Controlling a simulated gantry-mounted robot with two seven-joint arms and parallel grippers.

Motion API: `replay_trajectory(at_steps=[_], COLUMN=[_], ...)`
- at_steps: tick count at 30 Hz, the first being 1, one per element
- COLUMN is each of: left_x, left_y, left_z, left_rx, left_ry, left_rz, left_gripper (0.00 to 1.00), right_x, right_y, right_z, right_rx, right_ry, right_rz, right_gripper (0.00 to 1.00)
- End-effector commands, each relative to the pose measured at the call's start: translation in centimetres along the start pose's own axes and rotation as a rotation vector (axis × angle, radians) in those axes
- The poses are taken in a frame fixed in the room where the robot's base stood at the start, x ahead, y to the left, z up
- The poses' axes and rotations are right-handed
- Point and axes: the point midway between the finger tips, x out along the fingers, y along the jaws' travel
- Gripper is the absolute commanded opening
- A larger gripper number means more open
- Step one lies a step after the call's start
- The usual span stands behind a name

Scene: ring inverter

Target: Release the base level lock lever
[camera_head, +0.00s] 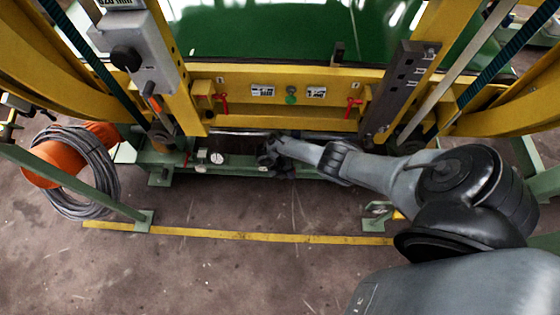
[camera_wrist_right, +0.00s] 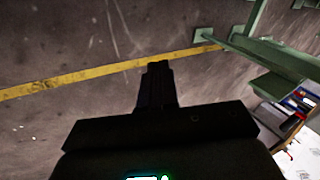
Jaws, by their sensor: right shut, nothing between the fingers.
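My right gripper (camera_head: 270,158) reaches in from the right and hangs at the green base beam (camera_head: 245,162), near its middle. Its fingers are shut and empty; they also show dark in the right wrist view (camera_wrist_right: 158,68), over bare floor. I cannot tell for sure which part is the base level lock lever. Two red levers sit on the yellow crossbeam (camera_head: 240,84): a left red lever (camera_head: 223,103) and a right red lever (camera_head: 352,106). The gripper is apart from both. My left gripper is not in view.
A round gauge (camera_head: 217,158) sits on the base left of the gripper. A cable coil (camera_head: 85,170) hangs on an orange drum (camera_head: 55,165) at left. A yellow floor line (camera_head: 240,235) crosses the floor, which is clear in front.

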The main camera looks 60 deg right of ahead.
Motion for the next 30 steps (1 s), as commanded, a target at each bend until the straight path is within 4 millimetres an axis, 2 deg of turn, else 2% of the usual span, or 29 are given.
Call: replay_trajectory(at_steps=[1, 6, 10, 16, 30], left_x=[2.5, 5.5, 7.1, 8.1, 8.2], left_y=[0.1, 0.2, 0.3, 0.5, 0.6], left_z=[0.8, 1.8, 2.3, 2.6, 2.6], left_rx=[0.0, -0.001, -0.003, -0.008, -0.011], left_ry=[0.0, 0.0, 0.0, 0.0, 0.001], left_rz=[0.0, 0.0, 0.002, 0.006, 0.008], left_gripper=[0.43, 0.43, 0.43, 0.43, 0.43], right_x=[0.9, -0.3, -1.3, -2.2, -2.5], right_y=[1.5, 4.1, 5.4, 6.5, 6.6], right_z=[1.5, 5.0, 6.7, 8.0, 8.2], right_rx=[0.01, 0.032, 0.044, 0.053, 0.054], right_ry=[-0.014, -0.061, -0.085, -0.104, -0.108], right_rz=[0.012, 0.057, 0.084, 0.106, 0.111], right_gripper=[0.0, 0.0, 0.0, 0.0, 0.0])
